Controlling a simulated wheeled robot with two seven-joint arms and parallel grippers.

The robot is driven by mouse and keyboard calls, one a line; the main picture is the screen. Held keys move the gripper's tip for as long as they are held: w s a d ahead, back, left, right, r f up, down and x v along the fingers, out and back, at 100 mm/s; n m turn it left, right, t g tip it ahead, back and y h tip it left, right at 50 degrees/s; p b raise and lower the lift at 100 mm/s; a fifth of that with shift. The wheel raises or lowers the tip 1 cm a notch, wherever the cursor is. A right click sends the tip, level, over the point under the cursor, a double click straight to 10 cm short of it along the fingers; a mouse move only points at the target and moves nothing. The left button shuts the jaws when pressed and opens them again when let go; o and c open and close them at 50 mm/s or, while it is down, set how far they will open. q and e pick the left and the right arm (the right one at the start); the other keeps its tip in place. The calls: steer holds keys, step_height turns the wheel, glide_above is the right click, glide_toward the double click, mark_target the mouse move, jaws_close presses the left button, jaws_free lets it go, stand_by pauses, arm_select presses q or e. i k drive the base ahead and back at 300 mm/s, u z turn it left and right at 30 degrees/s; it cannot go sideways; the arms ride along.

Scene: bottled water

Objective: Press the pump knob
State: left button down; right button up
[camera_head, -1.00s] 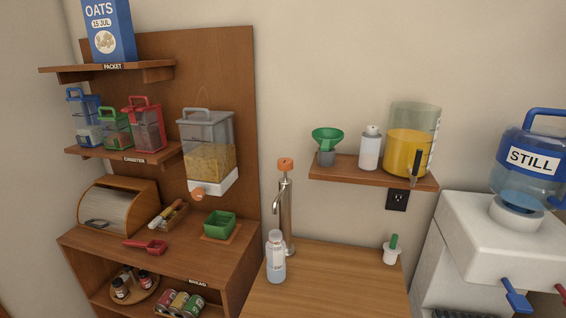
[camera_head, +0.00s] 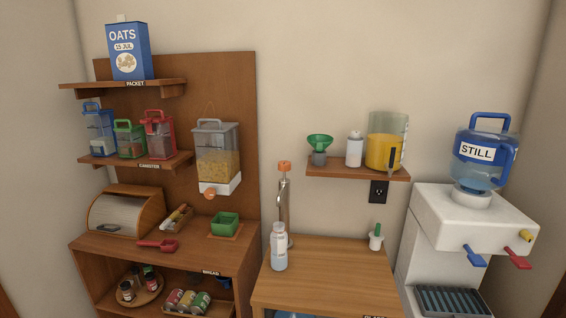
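A metal pump tap (camera_head: 283,212) stands upright at the back left of the wooden counter. Its orange knob (camera_head: 285,167) sits on top, and its spout curves to the left. A clear bottle (camera_head: 279,247) with a pale cap stands on the counter just in front of the tap, below the spout. Neither of my grippers shows in the head view.
A wall shelf (camera_head: 356,172) holds a green funnel, a white bottle and a yellow-filled jug. A water dispenser (camera_head: 468,217) with a STILL bottle stands at right. A shelved cabinet (camera_head: 195,252) stands at left. The counter's (camera_head: 330,275) front and middle are clear.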

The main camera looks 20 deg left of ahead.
mark_target(284, 166)
steer(key=z, duration=0.05)
steer(key=i, duration=1.35)
steer(key=u, duration=0.55)
